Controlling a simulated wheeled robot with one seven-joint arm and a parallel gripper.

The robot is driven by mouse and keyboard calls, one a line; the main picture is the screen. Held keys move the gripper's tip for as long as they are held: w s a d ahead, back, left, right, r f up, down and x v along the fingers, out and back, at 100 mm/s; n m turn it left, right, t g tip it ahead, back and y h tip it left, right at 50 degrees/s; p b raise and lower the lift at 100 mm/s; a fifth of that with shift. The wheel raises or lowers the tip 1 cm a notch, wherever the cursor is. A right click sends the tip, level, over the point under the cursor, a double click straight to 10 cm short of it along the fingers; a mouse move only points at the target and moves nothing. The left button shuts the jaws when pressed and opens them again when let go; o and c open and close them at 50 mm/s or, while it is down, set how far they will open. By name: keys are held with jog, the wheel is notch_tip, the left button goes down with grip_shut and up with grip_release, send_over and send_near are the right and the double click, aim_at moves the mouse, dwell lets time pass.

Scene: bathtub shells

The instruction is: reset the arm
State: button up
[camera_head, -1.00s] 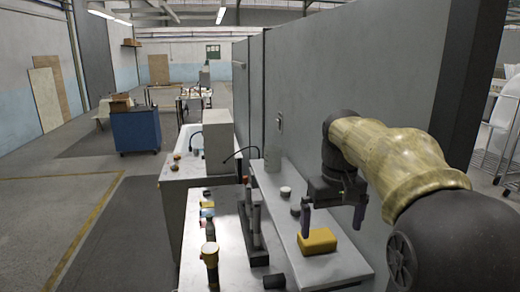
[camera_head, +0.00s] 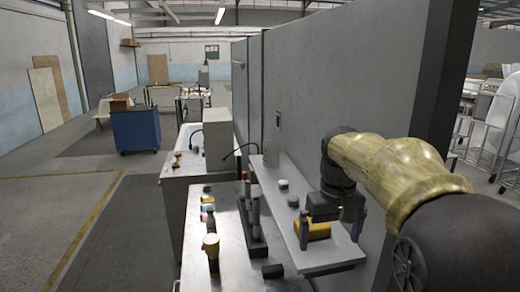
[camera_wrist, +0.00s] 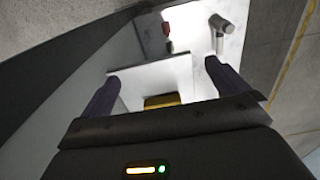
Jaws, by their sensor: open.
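My gripper (camera_head: 331,234) is open, its two dark fingers spread and pointing down over the grey shelf (camera_head: 334,258) at the right of the workbench. A yellow block (camera_head: 313,231) lies on this shelf, partly hidden behind my gripper in the head view. In the wrist view, my gripper (camera_wrist: 160,80) shows its fingers apart with nothing held. The yellow block (camera_wrist: 162,100) shows between them, partly covered by the gripper body. I cannot tell the exact height of the fingers above the shelf.
A tall grey partition (camera_head: 340,100) stands close beside my arm. A blue cabinet (camera_head: 136,130) stands farther back. Open floor lies at the left.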

jog(key=s+f+m+t+b, duration=0.1)
jog(key=s+f, duration=0.5)
jog(key=f, duration=0.5)
jog(key=s+f+m+t+b, duration=0.1)
jog(key=s+f, duration=0.6)
jog(key=f, duration=0.4)
jog(key=shift+w+a, duration=0.1)
jog(key=shift+w, duration=0.1)
jog(key=shift+s, duration=0.15)
jog(key=shift+s+r, duration=0.1)
jog(key=shift+s, duration=0.05)
jog(key=shift+c, duration=0.4)
